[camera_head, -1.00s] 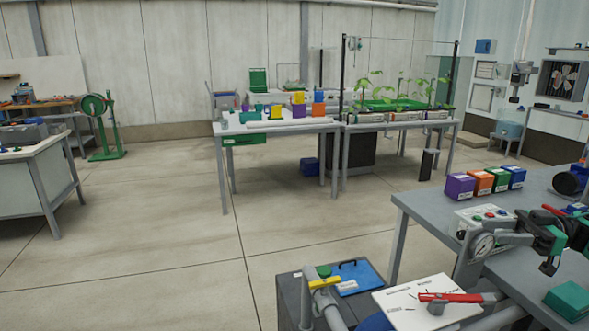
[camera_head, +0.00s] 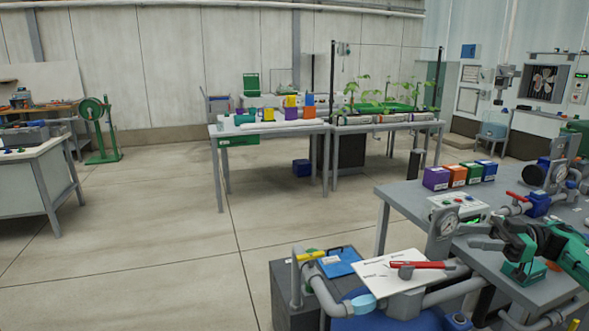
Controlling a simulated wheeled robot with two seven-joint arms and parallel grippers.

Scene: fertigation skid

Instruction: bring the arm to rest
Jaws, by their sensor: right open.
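My right gripper (camera_head: 484,236) is at the lower right of the head view, with its green and black arm coming in from the right edge. Its grey fingers point left, beside a round gauge (camera_head: 447,222) and over the grey workbench (camera_head: 405,200). The fingers are open and I see nothing held between them. A teal block (camera_head: 523,272) sits on the bench below the gripper's black body. My left gripper is not in view.
Grey pipework with a red-handled valve (camera_head: 416,265) runs along the bench front near a white sheet (camera_head: 374,268). Purple (camera_head: 435,178), orange, green and blue boxes line the bench's back. Open floor (camera_head: 150,240) lies left.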

